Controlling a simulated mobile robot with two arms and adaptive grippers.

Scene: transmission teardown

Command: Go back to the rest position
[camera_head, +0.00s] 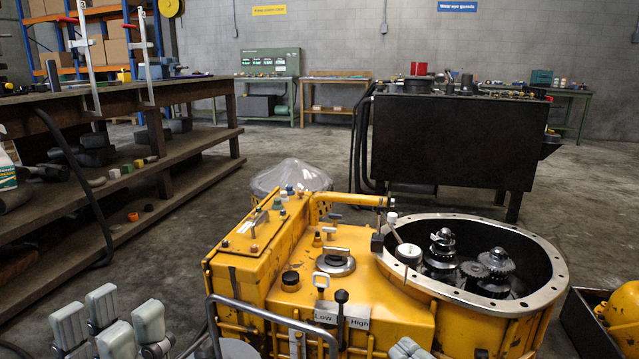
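My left gripper (108,324) is at the lower left, with several grey-green finger pads pointing up and spread apart. It is open with nothing between the pads, and it is left of the yellow transmission housing (385,300), apart from it. Of my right gripper (408,349), only grey-green pad tips show at the bottom edge, in front of the housing. The rest of it is cut off, so its opening cannot be told. The housing has an open round bell (545,290) at the right with gear shafts (442,252) standing inside.
A wooden workbench (190,165) with shelves runs along the left. A dark cabinet (455,145) with parts on top stands behind the housing. A black bin (585,325) with a yellow part is at the lower right. A grey tube frame (270,308) rises before the housing.

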